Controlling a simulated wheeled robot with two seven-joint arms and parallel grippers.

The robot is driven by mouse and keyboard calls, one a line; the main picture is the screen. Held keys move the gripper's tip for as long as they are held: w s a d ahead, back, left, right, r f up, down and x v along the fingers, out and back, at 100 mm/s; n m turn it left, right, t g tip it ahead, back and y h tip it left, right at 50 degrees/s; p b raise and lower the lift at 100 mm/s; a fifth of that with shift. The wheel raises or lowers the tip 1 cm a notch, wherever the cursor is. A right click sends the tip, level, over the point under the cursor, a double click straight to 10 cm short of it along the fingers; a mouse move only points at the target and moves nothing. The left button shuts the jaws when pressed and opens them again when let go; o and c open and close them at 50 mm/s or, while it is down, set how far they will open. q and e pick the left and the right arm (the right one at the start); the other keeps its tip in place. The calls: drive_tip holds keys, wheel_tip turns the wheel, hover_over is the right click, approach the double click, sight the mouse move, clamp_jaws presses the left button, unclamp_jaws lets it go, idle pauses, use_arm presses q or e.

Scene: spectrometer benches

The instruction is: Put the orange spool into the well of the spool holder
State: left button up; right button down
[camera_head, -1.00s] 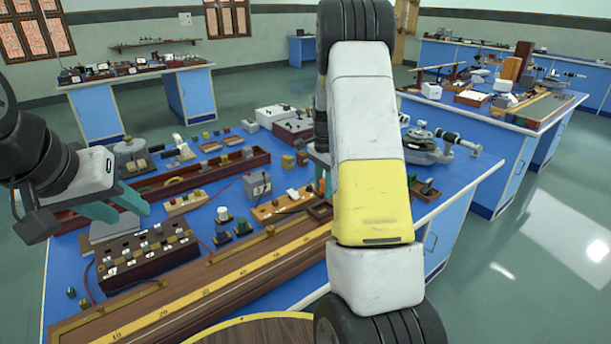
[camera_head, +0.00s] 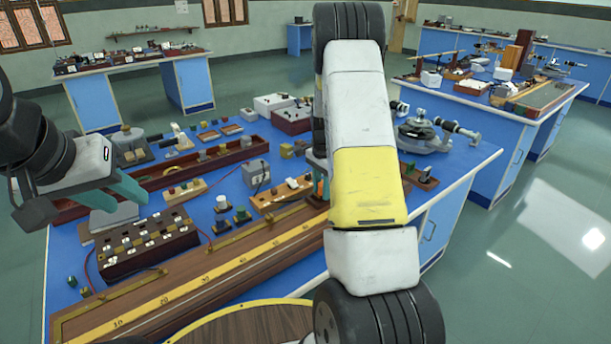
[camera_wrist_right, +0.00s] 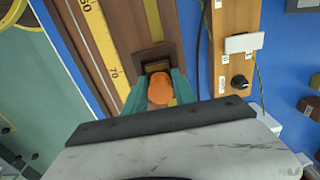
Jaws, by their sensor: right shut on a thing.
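The orange spool (camera_wrist_right: 160,90) sits between the teal fingertips of my right gripper (camera_wrist_right: 158,92) in the right wrist view; the gripper is shut on it. A dark brown wooden holder with a square opening (camera_wrist_right: 152,54) lies just beyond the spool, which overlaps its near part. I cannot tell whether the spool is above the well or partly inside it. In the head view a bit of orange (camera_head: 319,187) shows beside my right arm, which hides most of that gripper. My left gripper (camera_head: 130,204) is open and empty above the left part of the bench.
A long wooden ruler bench (camera_head: 200,268) runs along the near edge. A dark block with several plugs (camera_head: 148,240) stands at the left. A terminal board (camera_head: 282,196), a grey box (camera_head: 256,174) and a spectrometer (camera_head: 425,138) crowd the blue top (camera_head: 455,165).

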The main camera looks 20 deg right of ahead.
drive_tip(key=shift+s+f, duration=0.2)
drive_tip(key=shift+f, duration=0.2)
drive_tip(key=c, duration=1)
unclamp_jaws()
drive_tip(key=shift+o, duration=0.4)
drive_tip(key=shift+f, duration=0.1)
drive_tip(key=r, duration=0.8)
drive_tip(key=shift+w+a+r, duration=0.1)
drive_tip(key=shift+w+r, duration=0.25)
drive_tip(key=shift+r, duration=0.05)
